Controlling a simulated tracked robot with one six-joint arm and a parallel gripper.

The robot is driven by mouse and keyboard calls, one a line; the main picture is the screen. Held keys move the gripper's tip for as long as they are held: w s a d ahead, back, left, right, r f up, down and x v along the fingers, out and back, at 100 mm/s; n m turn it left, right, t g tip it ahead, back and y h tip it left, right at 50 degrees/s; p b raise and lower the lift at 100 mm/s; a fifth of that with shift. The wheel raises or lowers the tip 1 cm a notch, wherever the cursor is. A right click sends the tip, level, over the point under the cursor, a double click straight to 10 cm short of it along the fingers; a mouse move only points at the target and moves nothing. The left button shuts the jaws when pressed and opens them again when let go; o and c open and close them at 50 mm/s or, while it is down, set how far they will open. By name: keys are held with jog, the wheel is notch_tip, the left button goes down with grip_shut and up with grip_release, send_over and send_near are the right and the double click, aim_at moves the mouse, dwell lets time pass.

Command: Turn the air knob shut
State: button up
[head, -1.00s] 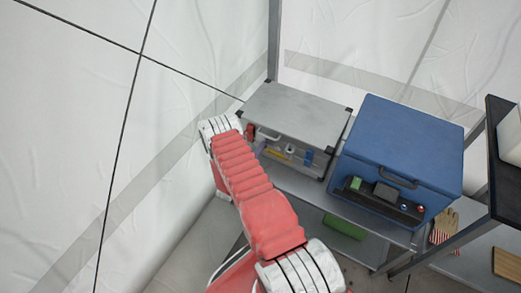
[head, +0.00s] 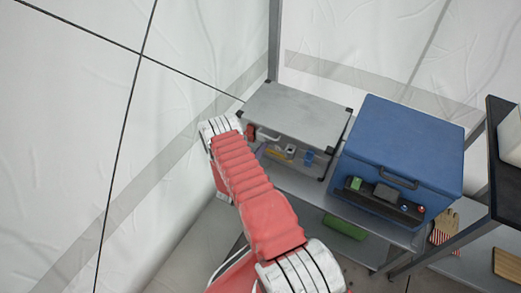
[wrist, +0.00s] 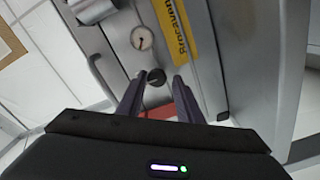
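The air knob (wrist: 156,77) is a small round dark knob on a grey panel in the wrist view. It sits below a round white gauge (wrist: 141,37) and a yellow label (wrist: 175,28). My gripper (wrist: 159,80) is open. Its two dark fingers reach toward the panel, one on each side of the knob, with gaps showing between them and it. I cannot tell how deep the tips are around it. In the head view a grey-topped unit (head: 298,113) stands on a shelf, its front partly hidden by my arm. I cannot make out the knob there.
A blue box (head: 405,140) with a front handle stands right of the grey unit on the shelf. A green roll (head: 345,227) lies on the lower shelf. A white tent wall (head: 190,80) is close on the left. A silver fitting (wrist: 92,10) is beside the gauge.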

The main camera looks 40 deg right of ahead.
jog(key=o, duration=0.3)
jog(key=shift+r, duration=0.1)
jog(key=shift+a, duration=0.1)
jog(key=v, duration=1.3)
jog(key=shift+a, duration=0.3)
jog(key=shift+n, duration=0.3)
